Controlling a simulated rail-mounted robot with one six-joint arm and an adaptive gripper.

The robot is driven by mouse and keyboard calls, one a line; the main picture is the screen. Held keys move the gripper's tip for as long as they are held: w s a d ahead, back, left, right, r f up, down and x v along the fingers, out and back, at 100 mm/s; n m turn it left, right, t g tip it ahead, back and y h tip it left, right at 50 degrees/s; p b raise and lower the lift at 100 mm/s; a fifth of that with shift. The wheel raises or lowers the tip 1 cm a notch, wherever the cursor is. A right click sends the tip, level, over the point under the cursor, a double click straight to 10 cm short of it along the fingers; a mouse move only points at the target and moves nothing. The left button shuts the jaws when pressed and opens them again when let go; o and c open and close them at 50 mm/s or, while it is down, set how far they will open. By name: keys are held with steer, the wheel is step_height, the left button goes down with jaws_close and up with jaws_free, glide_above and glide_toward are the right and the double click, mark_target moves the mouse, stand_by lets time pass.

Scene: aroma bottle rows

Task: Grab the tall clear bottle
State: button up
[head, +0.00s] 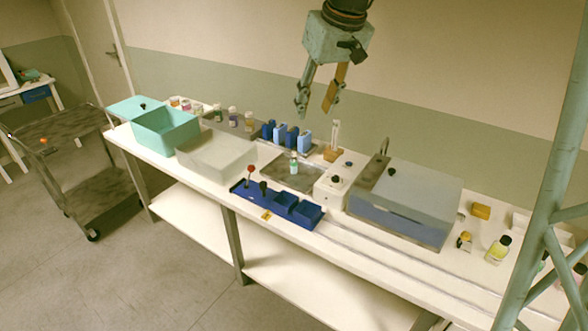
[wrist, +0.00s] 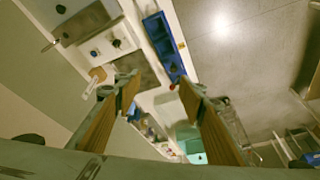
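My gripper (head: 316,101) is open and empty, pointing down high above the back of the bench. Its two fingers frame an empty gap in the wrist view (wrist: 160,90). A small clear bottle with a pale teal band and dark top (head: 294,164) stands upright on the dark tray (head: 279,174), below and well apart from my gripper. Another clear bottle with yellow liquid and a black cap (head: 498,250) stands at the right end of the bench. I cannot tell which one is the tall clear bottle. I cannot make out either bottle clearly in the wrist view.
A blue holder (head: 304,220) with a red-topped stick sits in front. A white box (head: 333,187) and large grey case (head: 400,200) stand to the right. Blue racks (head: 292,137) stand behind the dark tray; pale (head: 215,158) and teal bins (head: 165,132) stand left.

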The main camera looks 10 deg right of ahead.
steer(key=w+d+f+n, duration=0.1)
steer(key=w+f, duration=0.4)
steer(key=w, duration=0.3)
steer(key=w+f, duration=0.5)
steer(key=w, duration=0.3)
steer(key=p, duration=0.1)
glide_toward(295, 154)
steer(key=shift+s+d+r+n+y, duration=0.1)
steer(key=shift+d+r+n+y, duration=0.15)
steer(key=shift+r, duration=0.3)
steer(key=shift+s+d+r+n+y, duration=0.15)
steer(key=shift+d+r, duration=0.2)
steer(key=shift+r, duration=0.25)
steer(key=shift+f, duration=0.1)
steer(key=x, duration=0.8)
steer(key=shift+f, duration=0.2)
steer(key=shift+w, duration=0.15)
steer(key=shift+x, duration=2.6)
